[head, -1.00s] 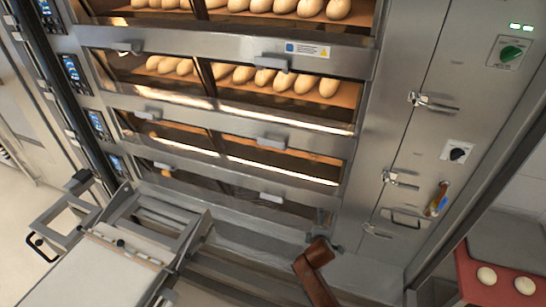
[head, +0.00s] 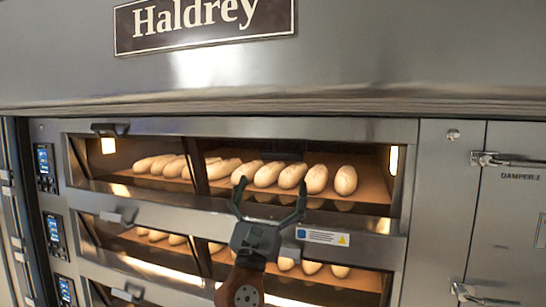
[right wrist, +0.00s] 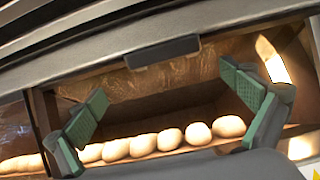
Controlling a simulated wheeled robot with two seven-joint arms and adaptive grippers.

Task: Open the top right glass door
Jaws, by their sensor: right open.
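The top right glass door (head: 365,168) is at the upper deck of the oven in the head view and looks shut, with a row of loaves showing behind its glass. Its dark handle (head: 288,150) sits at the door's upper edge; the handle also shows in the right wrist view (right wrist: 152,50), at the top centre. My right gripper (head: 271,188) is open and empty in front of the door. Its fingers (right wrist: 165,90) are spread wide, and the handle appears above and between them, apart from them. My left gripper is not in view.
A steel hood with a sign (head: 205,22) runs above the doors. The top left door handle (head: 110,129) is to the left. Control screens (head: 45,165) line the left post. Latched steel panels (head: 515,205) stand at the right. More decks lie below.

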